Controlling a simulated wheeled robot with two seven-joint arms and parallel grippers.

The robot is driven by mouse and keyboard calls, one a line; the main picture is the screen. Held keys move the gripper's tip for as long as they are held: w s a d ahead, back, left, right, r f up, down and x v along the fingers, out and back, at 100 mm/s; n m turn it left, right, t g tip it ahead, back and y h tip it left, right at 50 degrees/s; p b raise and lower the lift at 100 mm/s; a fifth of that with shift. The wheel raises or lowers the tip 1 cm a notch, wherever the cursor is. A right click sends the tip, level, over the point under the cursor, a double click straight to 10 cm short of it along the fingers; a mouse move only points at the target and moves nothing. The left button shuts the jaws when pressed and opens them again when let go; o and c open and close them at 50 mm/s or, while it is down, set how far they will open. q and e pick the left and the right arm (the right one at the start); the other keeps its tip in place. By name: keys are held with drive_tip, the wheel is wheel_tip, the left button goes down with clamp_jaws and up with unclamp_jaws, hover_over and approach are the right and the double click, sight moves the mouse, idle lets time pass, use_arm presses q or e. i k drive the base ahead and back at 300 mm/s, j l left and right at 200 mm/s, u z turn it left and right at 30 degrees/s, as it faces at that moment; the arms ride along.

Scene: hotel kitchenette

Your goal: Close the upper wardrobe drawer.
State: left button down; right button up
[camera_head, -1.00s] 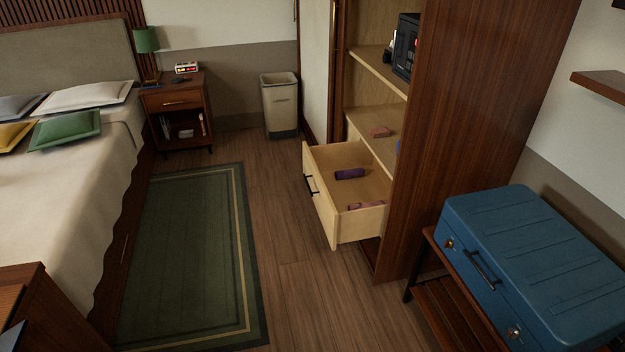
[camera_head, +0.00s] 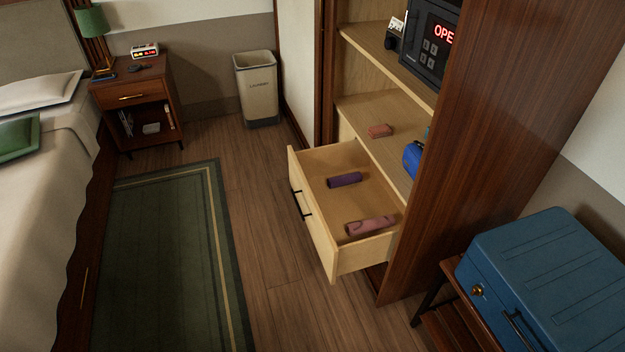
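The upper wardrobe drawer (camera_head: 318,228) is pulled well out of the wardrobe (camera_head: 480,130). It is pale wood with a black bar handle (camera_head: 300,204) on its front, which faces left toward the rug. Inside the drawer lie a purple rolled item (camera_head: 344,180) and a pink rolled item (camera_head: 370,226), apart from each other. What is below the drawer is mostly hidden by it. Neither of my grippers shows in the head view.
A blue suitcase (camera_head: 555,275) on a wooden rack stands right of the wardrobe. The shelf above the drawer holds a pink block (camera_head: 380,131) and a blue item (camera_head: 412,158). A bin (camera_head: 257,90) stands behind. Wood floor (camera_head: 262,240) and a green rug (camera_head: 160,260) lie clear in front.

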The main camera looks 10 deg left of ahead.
sight(326, 212)
drive_tip(key=i+j+z, duration=0.15)
drive_tip(key=i, duration=0.35)
drive_tip(key=i+j+z, duration=0.15)
drive_tip(key=i+j, duration=0.3)
